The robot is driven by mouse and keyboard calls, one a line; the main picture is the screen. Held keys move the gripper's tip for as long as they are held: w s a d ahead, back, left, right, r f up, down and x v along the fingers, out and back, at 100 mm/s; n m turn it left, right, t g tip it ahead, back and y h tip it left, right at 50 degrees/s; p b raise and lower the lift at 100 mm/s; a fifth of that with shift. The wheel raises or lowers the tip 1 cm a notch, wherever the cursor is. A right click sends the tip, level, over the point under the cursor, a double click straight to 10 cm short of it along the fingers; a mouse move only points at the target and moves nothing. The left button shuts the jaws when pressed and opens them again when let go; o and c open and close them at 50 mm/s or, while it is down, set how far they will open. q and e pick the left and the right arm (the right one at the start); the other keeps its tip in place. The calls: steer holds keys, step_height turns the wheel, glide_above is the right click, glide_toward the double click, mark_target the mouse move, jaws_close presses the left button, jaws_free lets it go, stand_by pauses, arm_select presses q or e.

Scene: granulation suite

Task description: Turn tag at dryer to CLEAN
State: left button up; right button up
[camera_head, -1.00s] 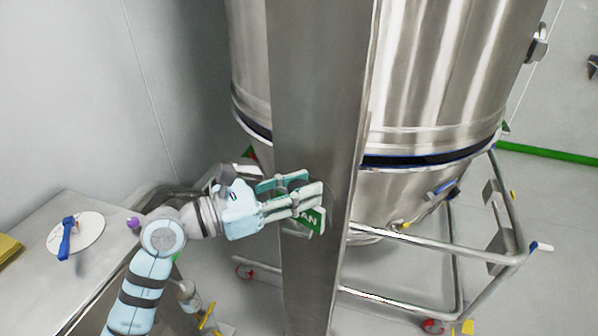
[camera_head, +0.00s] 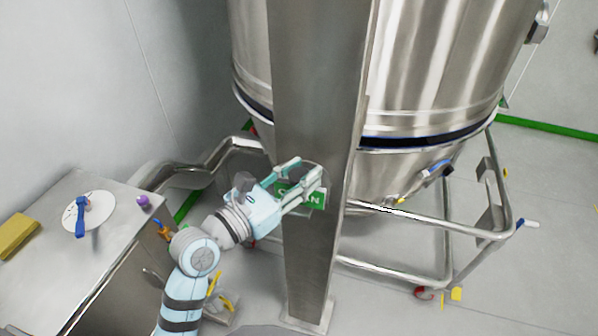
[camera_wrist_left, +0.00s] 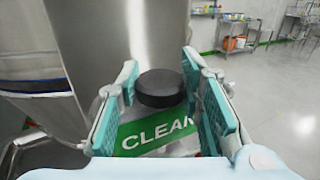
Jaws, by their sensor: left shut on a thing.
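The tag is a green plate with white lettering (camera_head: 316,199) on the front of the steel column (camera_head: 310,110). In the left wrist view its green face (camera_wrist_left: 150,132) reads CLEAN, with the last letter partly covered by a finger. A black round knob (camera_wrist_left: 160,88) sits just above the lettering. My left gripper (camera_head: 306,177) is at the tag, with its teal-padded fingers on either side of the knob, shut on it. In the head view the fingers hide the knob and part of the tag. My right gripper is not in view.
The large steel dryer vessel (camera_head: 430,75) stands behind the column, with a tubular frame (camera_head: 400,215) at right. A steel table (camera_head: 60,275) at left carries a white dial with a blue handle (camera_head: 82,212) and a yellow block (camera_head: 17,236).

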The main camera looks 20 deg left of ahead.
arm_select(q)
steer(key=o, duration=1.2)
steer(key=shift+c, duration=0.2)
steer(key=v, duration=0.7)
steer(key=shift+f, duration=0.1)
steer(key=shift+s+a, duration=0.2)
steer(key=shift+s, duration=0.1)
steer(key=shift+w, duration=0.1)
steer(key=shift+w+d, duration=0.1)
steer(key=shift+d, duration=0.05)
